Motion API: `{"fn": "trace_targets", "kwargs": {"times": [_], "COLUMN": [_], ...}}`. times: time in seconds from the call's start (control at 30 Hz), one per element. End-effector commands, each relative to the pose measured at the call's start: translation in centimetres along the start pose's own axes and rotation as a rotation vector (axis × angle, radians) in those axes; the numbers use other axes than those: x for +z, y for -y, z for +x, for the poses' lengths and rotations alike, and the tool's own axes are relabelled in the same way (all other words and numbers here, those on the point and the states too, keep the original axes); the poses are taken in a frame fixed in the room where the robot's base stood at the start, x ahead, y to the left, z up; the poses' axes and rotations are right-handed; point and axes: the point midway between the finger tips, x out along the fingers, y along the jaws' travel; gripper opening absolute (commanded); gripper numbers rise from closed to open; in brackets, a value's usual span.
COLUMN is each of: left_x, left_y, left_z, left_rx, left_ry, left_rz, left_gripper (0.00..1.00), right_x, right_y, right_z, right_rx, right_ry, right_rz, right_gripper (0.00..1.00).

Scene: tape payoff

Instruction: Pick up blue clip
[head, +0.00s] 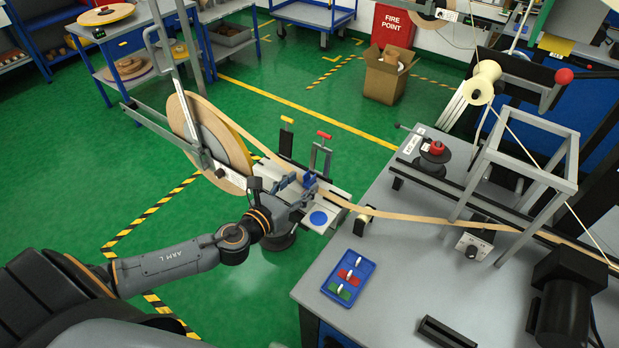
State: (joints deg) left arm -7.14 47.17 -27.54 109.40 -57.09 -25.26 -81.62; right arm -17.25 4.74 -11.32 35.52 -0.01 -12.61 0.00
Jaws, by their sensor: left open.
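A small blue clip (310,180) sits at the tan tape (370,212) on the splice stand beside the big tape reel. My left gripper (301,190) is open, with its fingers just in front of the clip and close to it. I cannot tell whether they touch it, and the fingers partly cover its lower part. My right gripper is not in view.
The large tape reel (238,140) stands behind my left arm. Yellow-handled (286,134) and red-handled (321,152) clamps rise behind the clip. A plate with a blue disc (318,218) lies in front. A blue tray (331,291) sits on the grey bench (395,290).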

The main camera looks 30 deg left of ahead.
Motion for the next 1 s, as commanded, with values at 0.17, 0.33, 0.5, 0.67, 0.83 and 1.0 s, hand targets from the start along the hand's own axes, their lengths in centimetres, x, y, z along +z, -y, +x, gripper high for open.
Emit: {"fn": "trace_targets", "kwargs": {"times": [0.17, 0.33, 0.5, 0.67, 0.83, 1.0], "left_x": [0.4, 0.2, 0.1, 0.1, 0.1, 0.1], "left_y": [0.2, 0.2, 0.2, 0.2, 0.2, 0.2], "left_z": [2.7, 4.1, 4.2, 4.2, 4.2, 4.2], "left_rx": [0.001, 0.0, -0.001, -0.001, -0.001, 0.0], "left_ry": [0.003, 0.001, 0.0, 0.0, 0.0, 0.0], "left_rz": [-0.003, -0.001, 0.0, -0.001, -0.001, -0.001], "left_gripper": [0.51, 0.51, 0.51, 0.33, 0.0, 0.0], "right_x": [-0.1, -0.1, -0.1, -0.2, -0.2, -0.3], "right_y": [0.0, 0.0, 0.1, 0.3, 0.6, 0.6], "right_z": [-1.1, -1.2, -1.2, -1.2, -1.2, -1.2], "right_rx": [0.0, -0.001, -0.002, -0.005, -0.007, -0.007], "right_ry": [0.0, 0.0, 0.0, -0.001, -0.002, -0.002], "right_rz": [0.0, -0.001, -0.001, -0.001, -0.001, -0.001], "right_gripper": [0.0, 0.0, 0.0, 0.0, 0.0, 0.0]}}
